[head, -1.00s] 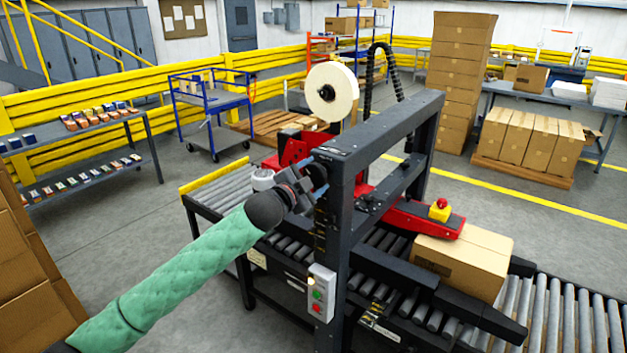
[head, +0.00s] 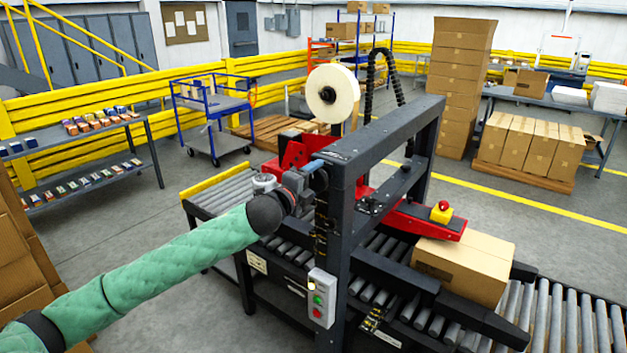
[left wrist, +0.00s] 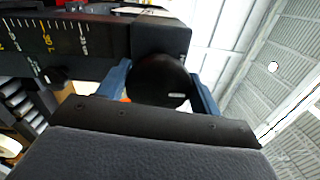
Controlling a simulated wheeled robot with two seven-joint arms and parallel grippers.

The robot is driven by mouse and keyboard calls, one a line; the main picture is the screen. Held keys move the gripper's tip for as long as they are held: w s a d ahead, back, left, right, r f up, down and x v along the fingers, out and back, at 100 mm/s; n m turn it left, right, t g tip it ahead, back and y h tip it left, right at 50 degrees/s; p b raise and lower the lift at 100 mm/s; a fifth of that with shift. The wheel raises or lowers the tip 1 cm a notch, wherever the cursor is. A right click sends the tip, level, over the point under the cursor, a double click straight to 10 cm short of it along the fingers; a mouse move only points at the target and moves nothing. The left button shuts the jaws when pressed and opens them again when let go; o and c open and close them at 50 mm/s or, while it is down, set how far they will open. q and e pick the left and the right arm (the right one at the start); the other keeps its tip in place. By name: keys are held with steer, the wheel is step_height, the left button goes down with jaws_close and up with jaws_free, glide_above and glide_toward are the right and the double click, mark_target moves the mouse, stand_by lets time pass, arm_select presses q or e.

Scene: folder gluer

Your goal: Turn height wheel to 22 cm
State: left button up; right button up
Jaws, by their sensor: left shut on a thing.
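The height wheel (left wrist: 160,80) is a round black knob with a small pale mark on its face, in the left wrist view. My left gripper (left wrist: 161,88) has its two blue fingers on either side of the wheel and is shut on it. In the head view my left gripper (head: 313,167) is at the near upper post of the black machine frame (head: 345,205), and the wheel is hidden there. A scale with pale and yellow marks (left wrist: 50,42) runs along the dark post in the left wrist view; its reading is not clear. My right gripper is not in view.
A grey button box (head: 321,298) hangs on the frame below my left wrist. A carton (head: 462,268) sits on the rollers under the red arm (head: 425,221) with its yellow-based stop button. A tape roll (head: 332,93) stands above the frame. Floor on the left is open.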

mark_target(311, 182)
arm_select(q)
steer(key=shift+f, duration=0.1)
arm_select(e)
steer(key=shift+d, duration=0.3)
arm_select(q)
steer(key=o, duration=1)
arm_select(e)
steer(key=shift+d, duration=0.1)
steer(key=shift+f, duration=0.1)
arm_select(q)
steer(key=shift+s+a+b, duration=0.3)
steer(key=shift+s+b, duration=0.05)
steer(key=shift+s, duration=0.05)
steer(key=b+v, duration=0.2)
steer(key=v, duration=0.3)
steer(key=shift+s+a, duration=0.1)
steer(key=shift+b+v, duration=0.45)
steer(key=shift+v, duration=0.3)
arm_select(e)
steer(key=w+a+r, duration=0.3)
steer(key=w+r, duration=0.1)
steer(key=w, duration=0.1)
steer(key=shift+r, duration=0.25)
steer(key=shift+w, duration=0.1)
